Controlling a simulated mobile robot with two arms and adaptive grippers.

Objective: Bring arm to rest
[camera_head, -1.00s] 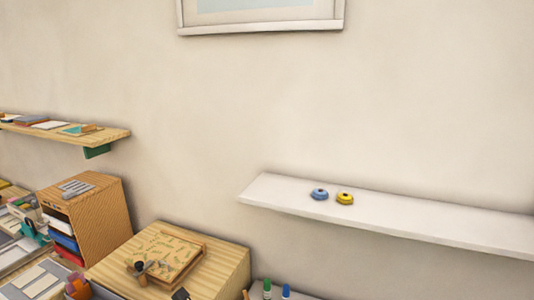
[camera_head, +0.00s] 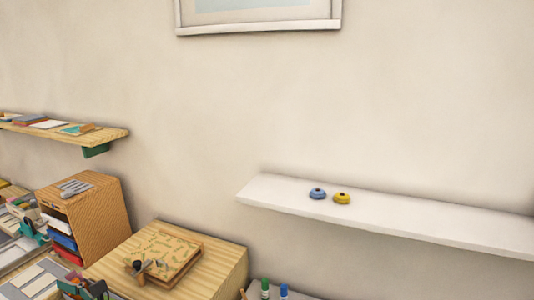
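A small dark shape (camera_head: 97,289) at the bottom edge on the left may be the tip of my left gripper, in front of a cup of desk items. It is too small and cut off to tell open from shut. My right gripper is not in view. No gripper is near the inkpads.
A wooden shelf (camera_head: 113,137) with books and papers is on the left wall. Below stand a wooden organizer (camera_head: 108,215) with coloured trays and a wooden box (camera_head: 225,268) with a patterned board (camera_head: 178,252). Marker pens (camera_head: 265,288) show at the bottom. Space above the white shelf is clear.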

